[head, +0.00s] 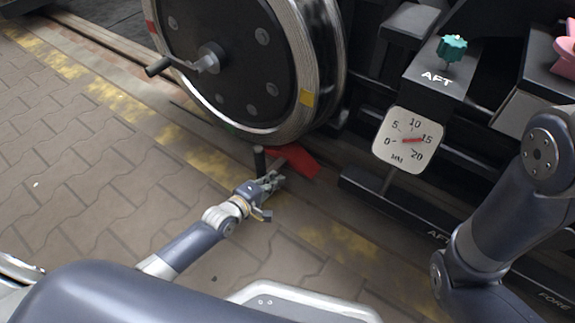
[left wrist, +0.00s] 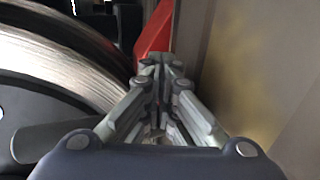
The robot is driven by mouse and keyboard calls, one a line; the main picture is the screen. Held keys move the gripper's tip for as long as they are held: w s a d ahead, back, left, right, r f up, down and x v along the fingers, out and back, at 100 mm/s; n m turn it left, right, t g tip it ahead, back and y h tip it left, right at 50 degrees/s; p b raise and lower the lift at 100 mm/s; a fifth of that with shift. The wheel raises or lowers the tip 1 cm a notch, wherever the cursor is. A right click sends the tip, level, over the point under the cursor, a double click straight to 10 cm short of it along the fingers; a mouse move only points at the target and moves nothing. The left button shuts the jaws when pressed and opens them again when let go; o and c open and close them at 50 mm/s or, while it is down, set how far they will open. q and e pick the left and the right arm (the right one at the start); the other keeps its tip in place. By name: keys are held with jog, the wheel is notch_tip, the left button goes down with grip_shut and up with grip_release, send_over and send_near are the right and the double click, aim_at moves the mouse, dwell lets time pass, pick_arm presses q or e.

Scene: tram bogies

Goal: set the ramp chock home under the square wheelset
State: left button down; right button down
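The red ramp chock (head: 296,160) lies low by the rail, at the lower right of the large wheel (head: 240,75). Its thin end reaches close to the tread; I cannot tell whether they touch. A yellow square mark (head: 306,98) is on the wheel's rim. A black upright grip (head: 259,158) stands at the chock's near side. My left gripper (head: 270,182) is at this near end, its fingers closed together on the chock's handle part. In the left wrist view the fingers (left wrist: 163,72) nearly meet, with the red chock (left wrist: 154,32) just beyond. My right gripper is out of view.
A crank handle (head: 180,66) sticks out from the wheel hub. Paving with a worn yellow line (head: 180,142) is clear at left.

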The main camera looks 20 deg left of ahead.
pick_arm(q)
jog(key=shift+w+a+b, duration=0.25)
jog(key=shift+a, duration=0.4)
jog(key=shift+w+a+b, duration=0.2)
jog(key=shift+a, duration=0.4)
dwell(0.8)
jog(key=shift+s+d+r+p, duration=0.1)
jog(key=shift+s+d+p, duration=0.15)
jog(key=shift+d+p, duration=0.3)
jog(key=shift+s+d+r+p, duration=0.1)
jog(key=shift+s+d+p, duration=0.2)
jog(key=shift+d, duration=0.4)
jog(key=shift+s+d+f+p, duration=0.15)
jog(key=shift+d+p, duration=0.1)
jog(key=shift+d, duration=0.25)
jog(key=shift+s+d+f+p, duration=0.15)
jog(key=shift+d+p, duration=0.1)
jog(key=shift+d, duration=0.25)
jog(key=shift+r, duration=0.1)
